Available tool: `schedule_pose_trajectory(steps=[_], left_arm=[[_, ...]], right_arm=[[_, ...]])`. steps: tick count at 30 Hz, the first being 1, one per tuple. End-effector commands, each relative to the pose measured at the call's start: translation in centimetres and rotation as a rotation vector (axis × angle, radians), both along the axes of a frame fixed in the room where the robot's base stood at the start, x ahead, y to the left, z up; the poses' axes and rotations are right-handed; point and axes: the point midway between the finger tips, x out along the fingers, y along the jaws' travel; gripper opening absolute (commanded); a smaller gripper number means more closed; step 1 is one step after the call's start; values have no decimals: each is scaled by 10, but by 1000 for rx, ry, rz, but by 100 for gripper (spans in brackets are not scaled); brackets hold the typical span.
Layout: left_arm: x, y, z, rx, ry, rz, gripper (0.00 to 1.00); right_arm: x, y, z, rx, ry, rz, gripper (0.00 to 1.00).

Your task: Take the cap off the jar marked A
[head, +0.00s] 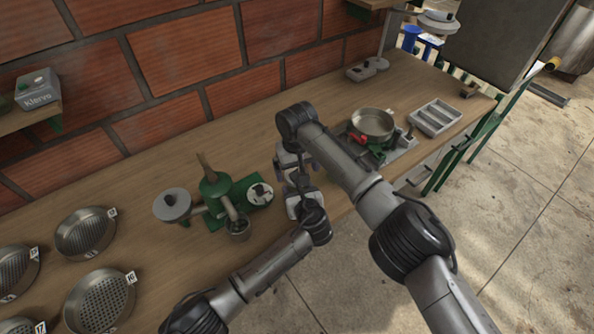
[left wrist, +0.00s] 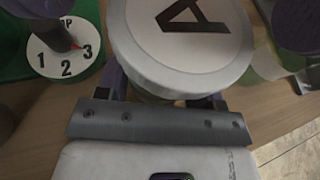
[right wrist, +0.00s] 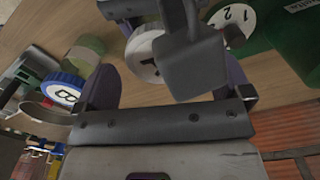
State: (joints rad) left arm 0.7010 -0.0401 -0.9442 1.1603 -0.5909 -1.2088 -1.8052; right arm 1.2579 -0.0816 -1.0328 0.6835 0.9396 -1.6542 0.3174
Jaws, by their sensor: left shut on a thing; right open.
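The jar marked A shows in the left wrist view with its round white cap (left wrist: 150,45), a black A on top. My left gripper (left wrist: 165,92) is shut on the jar below the cap. The jar's body is mostly hidden. My right gripper (right wrist: 172,85) is open above the cap, its purple fingers spread on either side and apart from it in the left wrist view. In the right wrist view the white cap (right wrist: 145,62) is partly hidden behind a grey gripper part. In the head view my arms hide the jar and most of both grippers.
A blue-capped jar marked B (right wrist: 62,92) stands near jar A. A green machine (head: 214,186) with a numbered dial (left wrist: 66,47) is beside it. Sieve pans (head: 85,233) lie at the left. A metal pan (head: 372,123) and grey tray (head: 436,118) are at the right.

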Motion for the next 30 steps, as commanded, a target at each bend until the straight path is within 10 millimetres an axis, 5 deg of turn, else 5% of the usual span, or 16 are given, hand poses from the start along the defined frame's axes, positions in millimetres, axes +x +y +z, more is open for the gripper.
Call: schedule_pose_trajectory(steps=[13, 30], left_arm=[[0, 0, -1, 1, 1, 1, 0], [0, 0, -1, 1, 1, 0, 0]], right_arm=[[8, 2, 58, 17, -37, 1, 93], [0, 0, 64, 1, 0, -781, 93]])
